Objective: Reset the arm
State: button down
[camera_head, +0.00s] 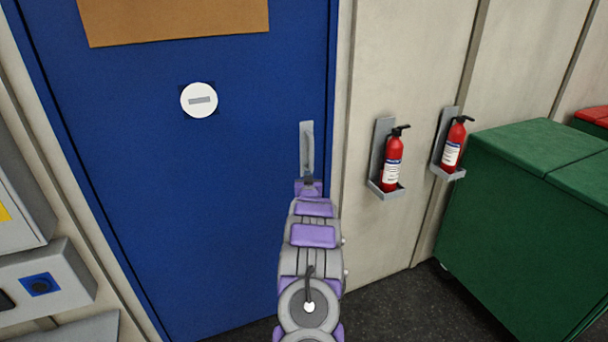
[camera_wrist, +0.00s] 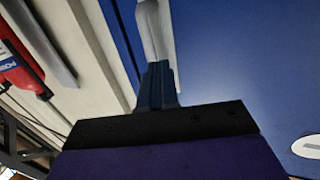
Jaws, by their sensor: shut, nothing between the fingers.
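My arm reaches forward and up in the head view toward a blue door (camera_head: 140,150). My gripper (camera_head: 309,181) is at the lower end of the grey door handle plate (camera_head: 307,145), near the door's right edge. In the wrist view my dark fingers (camera_wrist: 157,75) are together, with nothing visible between them. The grey handle (camera_wrist: 152,22) shows just beyond the fingertips there. I cannot tell whether the tips touch it.
Two red fire extinguishers (camera_head: 392,162) (camera_head: 454,144) hang in wall brackets right of the door. A green bin (camera_head: 520,220) stands at the right. Grey boxes (camera_head: 45,285) are at the left. Dark floor (camera_head: 410,305) shows between door and bin.

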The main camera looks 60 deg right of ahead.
jog(key=w+a+r+n+y, duration=0.1)
jog(key=w+a+r+y, duration=0.15)
jog(key=w+a, duration=0.5)
jog(key=w+a+r+n+y, duration=0.25)
jog(key=w+a, duration=0.25)
jog(key=a, duration=0.5)
jog(key=a+r+n+g+y, duration=0.1)
jog(key=a+y, duration=0.2)
jog(key=a, duration=1)
jog(key=a+r+n+y, duration=0.1)
jog(key=a+r+y, duration=0.15)
jog(key=a, duration=0.95)
jog(key=s+a+n+g+y, duration=0.25)
jog(key=s+a, duration=0.65)
jog(key=a, duration=0.5)
jog(key=s+a+n+g+y, duration=0.2)
jog(key=s+a+g, duration=0.1)
jog(key=s+a, duration=0.8)
jog(key=s+a+g, duration=0.1)
jog(key=s+a, duration=0.2)
jog(key=s, duration=0.3)
jog(key=s+a+n+g, duration=0.1)
jog(key=s+a+g, duration=0.1)
jog(key=s, duration=0.5)
jog(key=s+a+n+g, duration=0.1)
jog(key=s+a, duration=0.4)
jog(key=s, duration=0.1)
jog(key=shift+s+r, duration=0.15)
jog(key=shift+d, duration=0.1)
